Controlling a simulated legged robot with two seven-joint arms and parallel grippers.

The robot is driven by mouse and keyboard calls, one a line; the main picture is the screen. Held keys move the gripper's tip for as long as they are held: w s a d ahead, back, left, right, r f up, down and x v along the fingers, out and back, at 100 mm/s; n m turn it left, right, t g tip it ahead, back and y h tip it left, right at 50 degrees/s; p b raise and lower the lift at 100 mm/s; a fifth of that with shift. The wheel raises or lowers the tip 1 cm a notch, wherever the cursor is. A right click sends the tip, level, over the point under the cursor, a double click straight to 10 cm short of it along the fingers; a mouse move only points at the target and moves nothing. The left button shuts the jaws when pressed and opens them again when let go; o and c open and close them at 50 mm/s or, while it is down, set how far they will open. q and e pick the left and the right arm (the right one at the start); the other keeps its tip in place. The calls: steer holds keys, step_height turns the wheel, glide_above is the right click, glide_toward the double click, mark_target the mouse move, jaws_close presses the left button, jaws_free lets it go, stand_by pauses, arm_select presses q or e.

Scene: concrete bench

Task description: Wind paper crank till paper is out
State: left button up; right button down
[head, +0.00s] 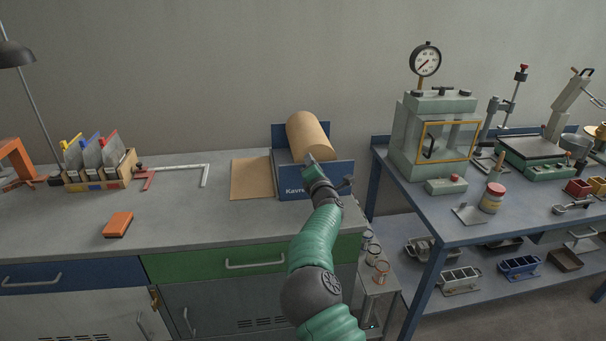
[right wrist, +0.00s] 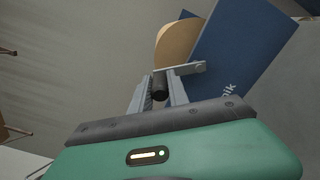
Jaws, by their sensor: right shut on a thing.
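A brown paper roll (head: 309,137) lies in a blue dispenser (head: 318,184) at the right end of the grey bench. A flat sheet of brown paper (head: 251,178) lies on the bench to the left of the dispenser. My right gripper (head: 313,163) is at the dispenser's front. In the right wrist view, my right gripper (right wrist: 160,92) is shut on the dark crank handle (right wrist: 160,86), whose grey crank arm (right wrist: 188,68) runs to the blue side plate. The roll's end (right wrist: 176,42) shows behind. My left gripper is not in view.
An orange block (head: 117,224), a rack of coloured tools (head: 98,165) and a white angle bar (head: 205,176) are on the left of the bench. A blue table (head: 440,203) with a gauge press (head: 432,137) stands at the right, past a gap. The front middle of the bench is clear.

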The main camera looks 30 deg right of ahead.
steer(key=shift+w+a+f+n+b, duration=0.1)
steer(key=shift+a+f+n+b, duration=0.5)
steer(key=shift+n+b, duration=1.15)
steer(key=shift+w+a+f+n+b, duration=0.2)
steer(key=shift+f+n+b, duration=0.55)
steer(key=shift+n+b, duration=1.05)
steer(key=shift+w+a+f+n+b, duration=0.1)
steer(key=shift+a+f+n+b, duration=0.8)
steer(key=shift+b, duration=1.45)
steer(key=shift+d+r+n, duration=0.2)
steer(key=shift+d+n, duration=0.15)
steer(key=shift+d, duration=0.05)
steer(key=c, duration=1.3)
jaws_free()
